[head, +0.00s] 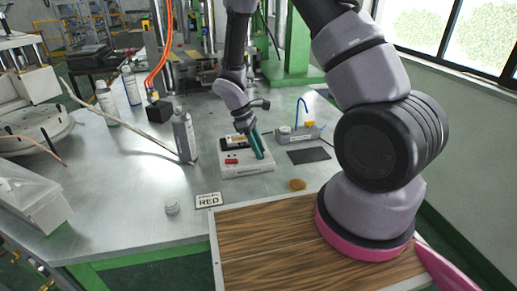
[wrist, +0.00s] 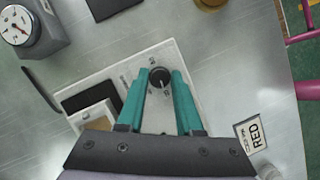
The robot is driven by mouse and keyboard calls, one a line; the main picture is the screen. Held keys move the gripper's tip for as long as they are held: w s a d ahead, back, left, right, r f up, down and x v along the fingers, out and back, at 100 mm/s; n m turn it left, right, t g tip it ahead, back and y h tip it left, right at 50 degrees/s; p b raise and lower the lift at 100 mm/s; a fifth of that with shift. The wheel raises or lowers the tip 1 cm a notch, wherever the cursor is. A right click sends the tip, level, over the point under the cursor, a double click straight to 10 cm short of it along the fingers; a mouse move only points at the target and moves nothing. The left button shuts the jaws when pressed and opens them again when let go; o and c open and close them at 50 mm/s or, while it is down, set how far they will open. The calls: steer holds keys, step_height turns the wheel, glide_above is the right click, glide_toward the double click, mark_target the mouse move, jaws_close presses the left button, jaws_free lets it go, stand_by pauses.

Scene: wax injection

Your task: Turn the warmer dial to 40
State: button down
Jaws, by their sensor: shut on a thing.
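The warmer (head: 240,171) is a white box on the metal bench; it also fills the middle of the wrist view (wrist: 100,77). Its dial (wrist: 160,77) is a black round knob with a white pointer mark and small printed marks around it, too small to read surely. My gripper (wrist: 162,76) has its teal fingers on both sides of the dial, shut on it. In the head view my gripper (head: 259,155) points down at the warmer's right part, and its fingers hide the dial.
A grey bottle (head: 185,137) stands left of the warmer. A dial gauge (wrist: 18,25) is at the wrist view's upper left. A dark mat (head: 309,155) and a brown disc (head: 297,184) lie right of the warmer. A RED sign (head: 208,200) and a wooden board (head: 270,245) are in front.

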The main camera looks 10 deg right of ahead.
steer(key=m, duration=0.2)
steer(key=m+g+y, duration=0.1)
steer(key=m, duration=0.2)
steer(key=shift+w+d, duration=0.1)
steer(key=shift+w, duration=0.1)
steer(key=m+y, duration=0.1)
steer(key=m, duration=0.1)
steer(key=m+g+y, duration=0.1)
steer(key=m, duration=0.2)
steer(key=shift+d, duration=0.15)
steer(key=shift+m, duration=0.4)
steer(key=c, duration=0.6)
jaws_free()
steer(key=v, duration=1)
steer(key=shift+w+d+r, duration=0.15)
steer(key=shift+w+r, duration=0.1)
steer(key=shift+r, duration=0.1)
